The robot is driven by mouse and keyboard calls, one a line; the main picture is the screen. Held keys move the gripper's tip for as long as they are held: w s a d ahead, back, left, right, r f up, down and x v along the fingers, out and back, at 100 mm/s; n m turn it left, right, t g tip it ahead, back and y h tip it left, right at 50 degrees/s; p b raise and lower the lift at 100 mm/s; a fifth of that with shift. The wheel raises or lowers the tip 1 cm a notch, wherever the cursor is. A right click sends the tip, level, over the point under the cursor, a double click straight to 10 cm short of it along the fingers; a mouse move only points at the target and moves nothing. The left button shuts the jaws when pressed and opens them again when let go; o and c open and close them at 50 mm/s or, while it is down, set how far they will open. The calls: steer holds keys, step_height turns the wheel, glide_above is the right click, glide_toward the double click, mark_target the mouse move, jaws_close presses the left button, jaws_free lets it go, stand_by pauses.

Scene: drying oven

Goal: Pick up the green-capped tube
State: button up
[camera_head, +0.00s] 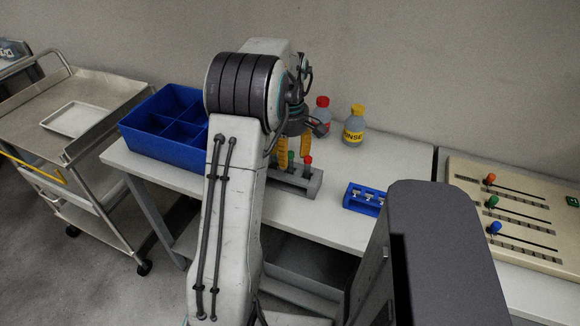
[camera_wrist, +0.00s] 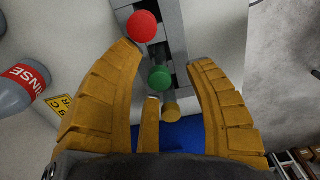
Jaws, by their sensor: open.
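The green-capped tube (camera_wrist: 159,78) stands in a grey rack (camera_head: 309,184), between a red-capped tube (camera_wrist: 142,26) and a yellow-capped one (camera_wrist: 172,109). In the head view, the green cap (camera_head: 291,155) shows beside the red cap (camera_head: 308,160), partly behind a finger. My gripper (camera_wrist: 163,56) is open, its yellow fingers pointing down at the rack. In the wrist view the green cap lies between the left and right fingers, with a third finger near the yellow cap. My gripper (camera_head: 294,147) is right above the rack in the head view. Whether any finger touches a tube cannot be told.
A compartmented blue bin (camera_head: 165,150) stands left on the white table (camera_head: 230,195). A red-capped bottle (camera_head: 321,116) and a yellow-capped bottle (camera_head: 354,130) stand behind the rack. A small blue holder (camera_head: 350,202) is at right, a slider panel (camera_head: 540,190) beyond. A cart (camera_head: 95,85) stands left.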

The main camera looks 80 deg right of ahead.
steer(key=shift+f, duration=0.55)
steer(key=shift+c, duration=0.5)
steer(key=c, duration=0.8)
